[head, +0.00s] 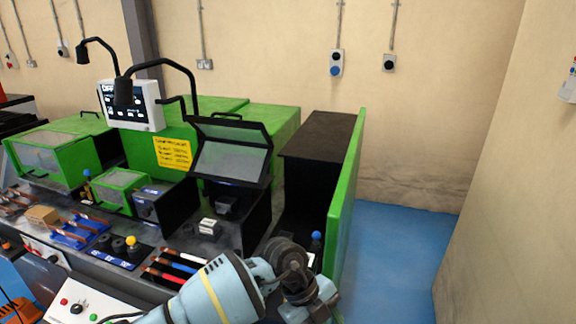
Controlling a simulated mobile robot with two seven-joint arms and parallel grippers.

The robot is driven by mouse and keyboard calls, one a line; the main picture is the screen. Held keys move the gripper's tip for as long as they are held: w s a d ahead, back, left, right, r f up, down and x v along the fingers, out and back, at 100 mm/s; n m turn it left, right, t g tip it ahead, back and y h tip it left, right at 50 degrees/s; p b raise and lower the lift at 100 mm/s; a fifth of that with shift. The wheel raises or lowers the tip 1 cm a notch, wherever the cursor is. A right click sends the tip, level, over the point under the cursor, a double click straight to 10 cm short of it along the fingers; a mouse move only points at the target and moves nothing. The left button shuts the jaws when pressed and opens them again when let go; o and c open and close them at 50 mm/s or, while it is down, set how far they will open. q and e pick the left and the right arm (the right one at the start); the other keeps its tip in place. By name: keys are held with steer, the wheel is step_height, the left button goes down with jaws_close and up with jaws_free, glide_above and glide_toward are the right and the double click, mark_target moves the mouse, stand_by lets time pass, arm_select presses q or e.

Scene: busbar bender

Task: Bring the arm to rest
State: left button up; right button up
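One of my arms (215,290), pale blue with a yellow band, reaches in from the bottom edge at the lower middle. It runs up to the right to a dark round joint (290,258) and then bends down towards the bottom edge. It overlaps the front of the bench in the picture; I cannot tell whether it touches anything. No gripper fingers show. Both grippers are out of the picture, so what they hold is hidden.
A green and black bending machine (110,190) with an open clear-windowed cover (232,160) stands behind the arm. A tall green side panel (345,190) rises just right of the arm. Coloured-handled tools (180,264) lie left of it. Blue floor (395,260) is clear at right.

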arm_select(q)
steer(key=s+d+r+n+h, duration=0.3)
steer(key=s+d+r+h, duration=0.35)
steer(key=h, duration=0.65)
steer(key=w+a+f+n+t+y, duration=0.1)
steer(key=a+f+n+t+y, duration=0.5)
steer(key=a+n+t, duration=0.4)
steer(key=a+f+n+t+y, duration=0.5)
steer(key=a+f+n+t, duration=0.3)
steer(key=a+n, duration=0.4)
steer(key=s+a+f+n+g+y, duration=0.2)
steer(key=s+a+f+g+y, duration=0.3)
steer(key=s+a+f, duration=0.7)
steer(key=s+a, duration=0.1)
steer(key=s, duration=0.2)
steer(key=shift+g, duration=0.3)
steer(key=shift+s, duration=0.1)
